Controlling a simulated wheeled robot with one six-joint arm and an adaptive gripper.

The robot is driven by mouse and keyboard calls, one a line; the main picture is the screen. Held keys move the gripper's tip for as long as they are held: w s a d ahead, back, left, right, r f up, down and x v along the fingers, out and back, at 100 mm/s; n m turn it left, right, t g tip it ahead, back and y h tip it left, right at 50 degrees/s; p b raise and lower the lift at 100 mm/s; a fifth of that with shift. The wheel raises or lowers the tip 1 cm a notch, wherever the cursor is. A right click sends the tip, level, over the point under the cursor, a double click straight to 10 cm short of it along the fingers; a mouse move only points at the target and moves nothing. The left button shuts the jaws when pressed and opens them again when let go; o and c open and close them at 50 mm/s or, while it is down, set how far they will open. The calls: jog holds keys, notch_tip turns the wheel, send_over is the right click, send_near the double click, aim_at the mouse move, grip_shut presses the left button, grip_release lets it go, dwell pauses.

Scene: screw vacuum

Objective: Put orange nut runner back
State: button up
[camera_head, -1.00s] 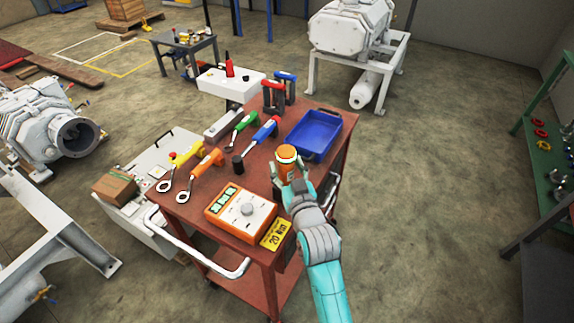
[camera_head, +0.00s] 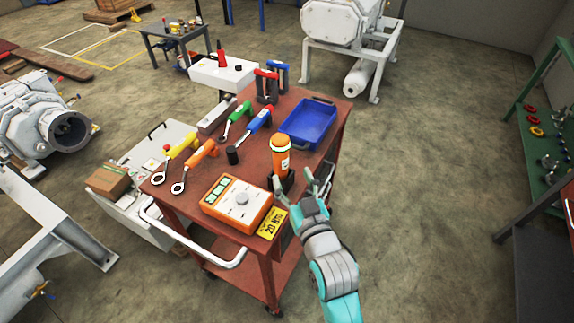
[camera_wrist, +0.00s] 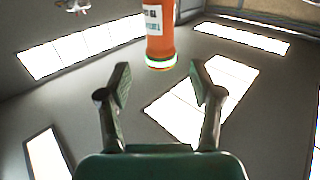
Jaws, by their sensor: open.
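The orange nut runner (camera_head: 281,152) stands upright in a dark holder (camera_head: 284,182) at the right edge of the red-brown cart, with its pale green band showing. In the wrist view the orange nut runner (camera_wrist: 160,35) is beyond my fingertips, with a white label and a banded end. My gripper (camera_head: 318,180) is open and empty, just to the right of the nut runner and apart from it. In the wrist view my gripper (camera_wrist: 160,78) shows both fingers spread with nothing between them.
The cart top (camera_head: 180,207) carries a blue tray (camera_head: 308,124), an orange controller box (camera_head: 238,203), a yellow sign (camera_head: 271,223), a small black cylinder (camera_head: 232,155) and several colored wrenches. The floor right of the cart (camera_head: 430,180) is clear.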

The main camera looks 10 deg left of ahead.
jog(key=shift+v, duration=1.25)
jog(key=s+d+f+m+h, duration=0.35)
jog(key=s+d+f, duration=0.75)
jog(key=s+d, duration=0.4)
jog(key=s+d+h, duration=0.2)
jog(key=s+d, duration=0.1)
jog(key=s, duration=0.9)
jog(key=s+d+r+m+g+h, duration=0.1)
jog(key=s+d+h, duration=0.1)
jog(key=s, duration=0.9)
jog(key=shift+s+d+r+g, duration=0.2)
jog(key=shift+s+d+g, duration=0.15)
jog(key=shift+d, duration=0.4)
jog(key=shift+m, duration=0.25)
